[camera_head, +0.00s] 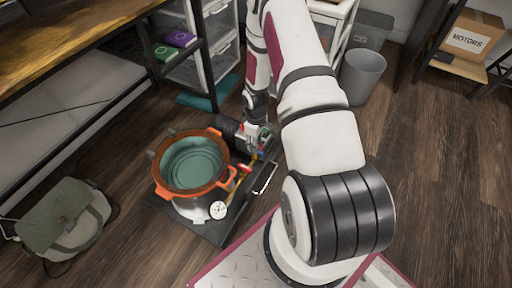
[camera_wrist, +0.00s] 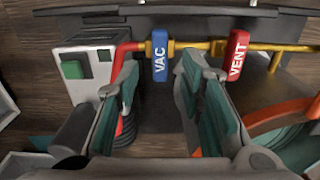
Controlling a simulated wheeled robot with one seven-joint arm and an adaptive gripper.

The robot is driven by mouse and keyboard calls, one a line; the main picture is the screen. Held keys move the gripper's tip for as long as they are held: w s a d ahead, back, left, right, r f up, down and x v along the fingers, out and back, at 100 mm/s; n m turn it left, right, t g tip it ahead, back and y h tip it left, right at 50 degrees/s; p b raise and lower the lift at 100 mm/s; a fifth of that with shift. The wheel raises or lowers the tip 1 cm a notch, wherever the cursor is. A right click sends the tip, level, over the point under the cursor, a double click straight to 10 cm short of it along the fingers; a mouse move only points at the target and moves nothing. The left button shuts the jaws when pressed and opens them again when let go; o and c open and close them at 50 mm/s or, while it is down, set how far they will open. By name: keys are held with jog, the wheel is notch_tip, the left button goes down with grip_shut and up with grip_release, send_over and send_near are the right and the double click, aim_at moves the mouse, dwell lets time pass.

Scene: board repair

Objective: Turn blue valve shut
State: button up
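The blue valve handle (camera_wrist: 160,61), lettered VAC, is in the upper middle of the wrist view. It stands upright in the picture, crosswise to the yellow pipe (camera_wrist: 200,45). My gripper (camera_wrist: 159,72) is open, with teal-padded fingers to the left and right of the blue handle. The handle lies between the fingertip lines; I see no contact, and the depth gap is hard to tell. The red VENT handle (camera_wrist: 236,55) is right of it on the same pipe, slightly tilted. In the head view my gripper (camera_head: 254,133) is over the pump, and the blue handle is not clear.
The orange-rimmed pot (camera_head: 164,188) with a gauge (camera_head: 218,210) stands left of my gripper on a dark base plate (camera_head: 205,232). The pump box (camera_wrist: 84,76) with a green switch is beside the handle. A bag (camera_head: 62,222) lies at left.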

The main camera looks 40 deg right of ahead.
notch_tip(320, 180, up, 8)
dwell(0.7)
